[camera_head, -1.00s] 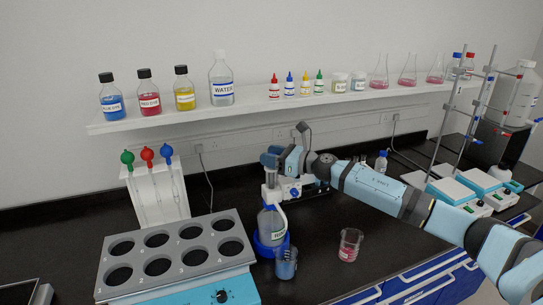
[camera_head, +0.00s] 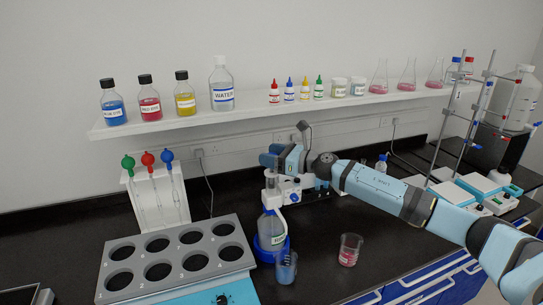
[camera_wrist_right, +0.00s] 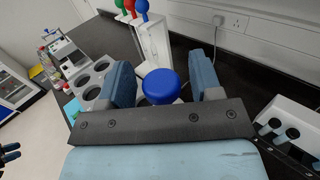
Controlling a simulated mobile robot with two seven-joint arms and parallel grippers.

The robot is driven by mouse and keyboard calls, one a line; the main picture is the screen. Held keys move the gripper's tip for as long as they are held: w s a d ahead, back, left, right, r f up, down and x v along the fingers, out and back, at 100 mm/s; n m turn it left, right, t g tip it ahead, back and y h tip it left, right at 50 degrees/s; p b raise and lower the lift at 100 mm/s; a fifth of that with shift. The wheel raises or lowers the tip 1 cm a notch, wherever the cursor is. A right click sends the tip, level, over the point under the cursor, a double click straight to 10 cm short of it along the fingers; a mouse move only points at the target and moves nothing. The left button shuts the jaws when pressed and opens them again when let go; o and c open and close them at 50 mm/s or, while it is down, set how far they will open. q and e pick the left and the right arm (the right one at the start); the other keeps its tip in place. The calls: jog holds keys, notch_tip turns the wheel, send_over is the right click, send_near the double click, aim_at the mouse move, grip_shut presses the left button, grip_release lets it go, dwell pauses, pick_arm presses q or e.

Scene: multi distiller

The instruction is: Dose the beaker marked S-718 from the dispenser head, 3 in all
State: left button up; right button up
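The bottle-top dispenser (camera_head: 271,228) stands in a blue ring base on the dark bench. Its head has a round blue top (camera_wrist_right: 161,86), seen in the right wrist view. My right gripper (camera_head: 282,157) is at the top of the dispenser. Its fingers stand apart on both sides of the blue top, with gaps showing. A beaker with blue contents (camera_head: 286,268) stands at the front right of the dispenser, near its spout. A beaker with pink contents (camera_head: 349,250) stands farther right. I cannot read either beaker's marking. My left gripper (camera_wrist_right: 10,152) seems to show small at the wrist view's left edge.
A grey rack with round holes (camera_head: 176,259) is at left, a pipette stand (camera_head: 155,200) behind it. Bottles line the wall shelf (camera_head: 300,108). Clamp stands and light blue devices (camera_head: 487,187) are at right. Bench is clear around the pink beaker.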

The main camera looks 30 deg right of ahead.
jog(key=b+v, duration=0.5)
jog(key=v, duration=0.8)
jog(key=shift+s+d+b, duration=0.25)
jog(key=shift+s+b, duration=0.05)
